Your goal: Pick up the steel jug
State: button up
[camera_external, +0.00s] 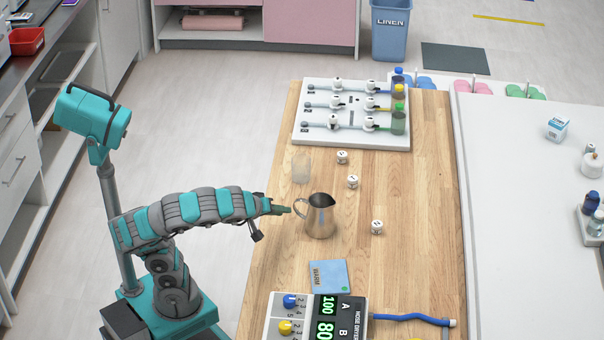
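The steel jug (321,218) stands upright on the wooden table (420,200), with its open top showing and its handle on the left side. My gripper (284,209) is just left of the jug, level with its handle and pointing right at it. The fingertips look very close to the handle. I cannot tell whether they touch it. The fingers are too small in this view to tell whether they are open or shut.
A clear cup (301,168) stands behind the jug. Several white dice, one here (377,227), lie to its right and behind. A blue "WARM" packet (329,277) and a dryer box (317,318) lie in front. A valve board (352,112) lies at the back.

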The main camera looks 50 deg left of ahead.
aim_at(298, 212)
jog(key=shift+r+p+x, duration=0.25)
jog(key=shift+p+x, duration=0.3)
jog(key=shift+x, duration=2.8)
jog(key=shift+w, duration=0.15)
jog(key=shift+c, duration=0.4)
grip_shut()
